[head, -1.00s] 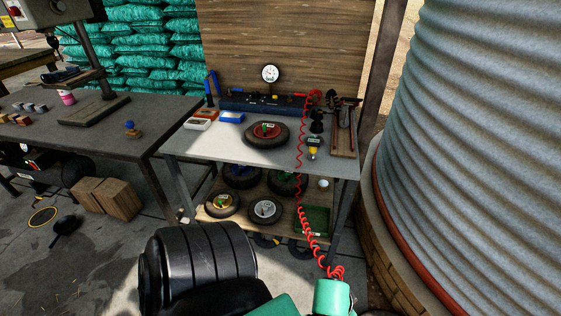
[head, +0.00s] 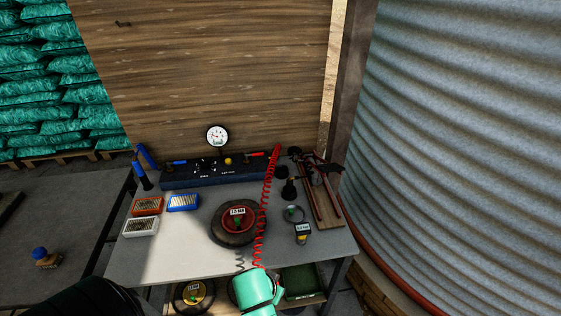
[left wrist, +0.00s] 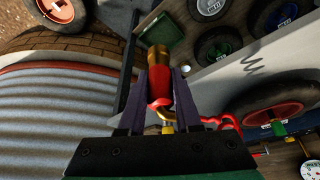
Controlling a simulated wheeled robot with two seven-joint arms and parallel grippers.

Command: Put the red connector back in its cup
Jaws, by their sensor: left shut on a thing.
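The red connector (left wrist: 159,88), with a brass tip, is in my left gripper (left wrist: 158,92), whose dark fingers are shut on it in the left wrist view. A coiled red hose (head: 264,205) runs from the red-handled end of the dark blue panel (head: 220,172) down past the table's front edge. My teal left arm shows at the bottom of the head view; its fingers and the connector are hidden there. Small black cup-shaped pieces (head: 289,189) stand right of the hose; I cannot tell which is the connector's cup. My right gripper is not in view.
A wheel (head: 235,222) lies mid-table. Small boxes (head: 183,202) are at the left. A corrugated tank (head: 460,150) stands close on the right. The table's front left is clear.

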